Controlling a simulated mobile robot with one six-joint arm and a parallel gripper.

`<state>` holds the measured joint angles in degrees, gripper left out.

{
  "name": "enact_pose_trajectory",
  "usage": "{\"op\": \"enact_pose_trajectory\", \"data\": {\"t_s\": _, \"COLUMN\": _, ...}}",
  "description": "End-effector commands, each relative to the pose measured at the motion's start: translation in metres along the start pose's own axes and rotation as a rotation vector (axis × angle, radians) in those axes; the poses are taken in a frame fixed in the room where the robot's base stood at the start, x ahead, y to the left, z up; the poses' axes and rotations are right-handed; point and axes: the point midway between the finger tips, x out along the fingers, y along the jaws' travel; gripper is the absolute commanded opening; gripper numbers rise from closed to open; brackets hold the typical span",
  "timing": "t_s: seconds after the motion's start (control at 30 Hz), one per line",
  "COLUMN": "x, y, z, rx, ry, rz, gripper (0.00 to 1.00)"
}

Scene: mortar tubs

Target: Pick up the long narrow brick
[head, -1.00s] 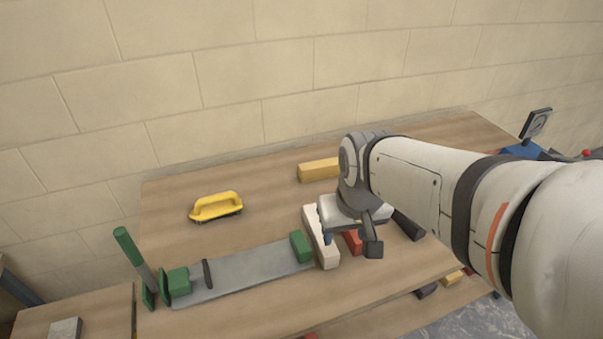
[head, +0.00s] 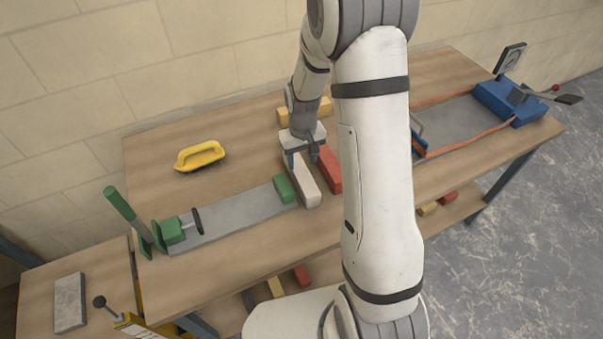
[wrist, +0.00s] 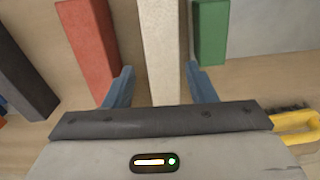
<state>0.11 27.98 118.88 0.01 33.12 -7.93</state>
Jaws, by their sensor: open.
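A long, narrow white brick (head: 307,184) lies on the wooden bench, its near end toward me. My gripper (head: 302,158) is open over its far part, pointing down. In the wrist view the white brick (wrist: 161,45) runs between the two blue fingers (wrist: 160,75), with a gap on each side. I cannot tell how far down the fingers reach beside it. A wider red brick (head: 328,168) lies close on its right; in the wrist view it shows as the red brick (wrist: 87,45) on the left.
A green clamp jaw (head: 283,189) on a grey plate (head: 235,213) stands close left of the white brick. Yellow bricks (head: 288,117) lie behind my gripper. A dark brick (wrist: 25,70) shows beyond the red one. A yellow-handled float (head: 200,155) lies left, with bare bench around it.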

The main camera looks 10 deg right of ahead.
Motion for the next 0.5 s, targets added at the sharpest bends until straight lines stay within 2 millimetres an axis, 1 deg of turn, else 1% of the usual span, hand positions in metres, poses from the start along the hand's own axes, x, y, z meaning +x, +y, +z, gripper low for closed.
{"op": "enact_pose_trajectory", "data": {"t_s": 0.1, "x": 0.013, "y": 0.000, "z": 0.000, "rx": 0.000, "ry": -0.004, "rz": -0.001, "gripper": 0.51}}
{"op": "enact_pose_trajectory", "data": {"t_s": 0.27, "x": 0.026, "y": -0.001, "z": 0.000, "rx": 0.000, "ry": -0.003, "rz": 0.000, "gripper": 0.51}}
{"op": "enact_pose_trajectory", "data": {"t_s": 0.37, "x": 0.037, "y": -0.002, "z": -0.001, "rx": 0.000, "ry": -0.005, "rz": -0.001, "gripper": 0.51}}
{"op": "enact_pose_trajectory", "data": {"t_s": 0.5, "x": 0.056, "y": -0.003, "z": -0.003, "rx": 0.001, "ry": -0.004, "rz": -0.001, "gripper": 0.51}}
